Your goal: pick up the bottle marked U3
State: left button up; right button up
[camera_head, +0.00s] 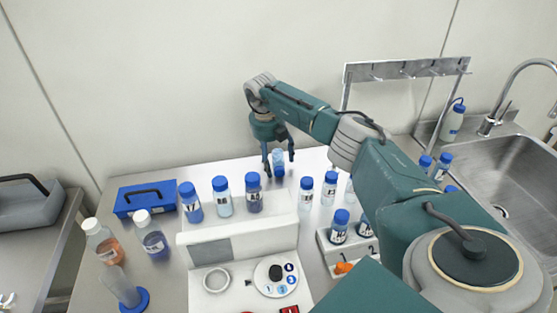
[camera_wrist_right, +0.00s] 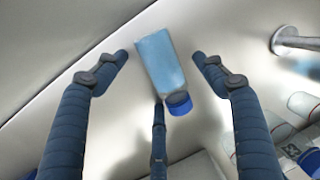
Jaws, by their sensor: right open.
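My right gripper (camera_head: 279,166) points down at the back of the bench with its fingers spread. A pale blue bottle (camera_head: 278,156) is between or just behind the fingers. In the right wrist view the bottle (camera_wrist_right: 160,62), with a blue cap (camera_wrist_right: 179,103), lies between the open fingers of the gripper (camera_wrist_right: 160,75), with gaps at both sides. No label shows on it, so I cannot tell whether it is the one marked U3. My left gripper is not in view.
A blue box (camera_head: 146,198) is at left, a sink (camera_head: 510,180) at right. The wall is close behind.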

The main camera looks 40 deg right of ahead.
jog(key=c, duration=1.4)
jog(key=shift+o, duration=0.2)
jog(key=shift+r, duration=0.1)
